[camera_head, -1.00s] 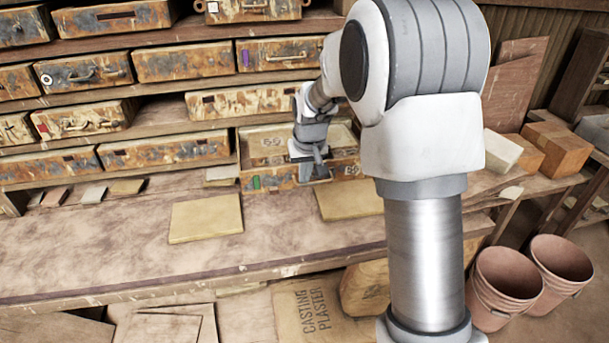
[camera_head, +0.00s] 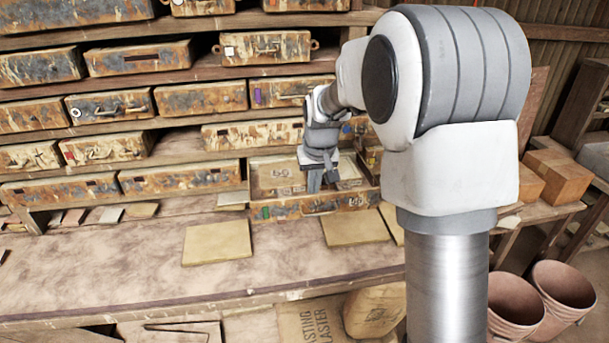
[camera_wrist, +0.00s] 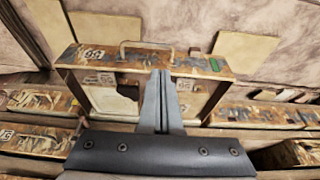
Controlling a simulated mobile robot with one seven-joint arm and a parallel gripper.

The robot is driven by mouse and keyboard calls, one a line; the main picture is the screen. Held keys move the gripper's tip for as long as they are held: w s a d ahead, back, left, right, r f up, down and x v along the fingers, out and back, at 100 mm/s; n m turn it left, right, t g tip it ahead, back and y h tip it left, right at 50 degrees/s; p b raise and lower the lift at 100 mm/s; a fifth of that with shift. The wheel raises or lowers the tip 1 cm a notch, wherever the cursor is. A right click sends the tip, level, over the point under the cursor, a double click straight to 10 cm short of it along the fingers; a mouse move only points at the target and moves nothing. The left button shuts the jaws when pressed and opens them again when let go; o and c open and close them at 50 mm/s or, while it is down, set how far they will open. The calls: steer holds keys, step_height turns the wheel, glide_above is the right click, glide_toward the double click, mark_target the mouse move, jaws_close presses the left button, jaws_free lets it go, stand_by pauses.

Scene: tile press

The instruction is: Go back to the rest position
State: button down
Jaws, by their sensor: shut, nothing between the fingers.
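My gripper (camera_head: 314,186) is shut and empty, with its fingers pointing down. In the head view it is over the open, rust-stained mould box (camera_head: 285,211), near its front wall. In the wrist view the closed fingers (camera_wrist: 160,76) stand in front of the same box (camera_wrist: 118,62), which has a metal handle and a green mark on its front. Pale pieces with number marks lie inside the box; the fingers hide part of it. I cannot tell the exact gap between fingertips and box.
Shelves of rusty mould boxes (camera_head: 200,98) rise behind and around my arm. Flat yellowish tiles (camera_head: 217,242) (camera_head: 355,228) lie on the bench (camera_head: 110,265), whose left part is mostly clear. Buckets (camera_head: 560,293) and a plaster sack (camera_head: 305,325) stand below.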

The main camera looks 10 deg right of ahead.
steer(key=s+r, duration=0.7)
steer(key=s+r+t, duration=0.2)
steer(key=s+r, duration=0.1)
steer(key=s, duration=2.1)
steer(key=shift+s, duration=0.15)
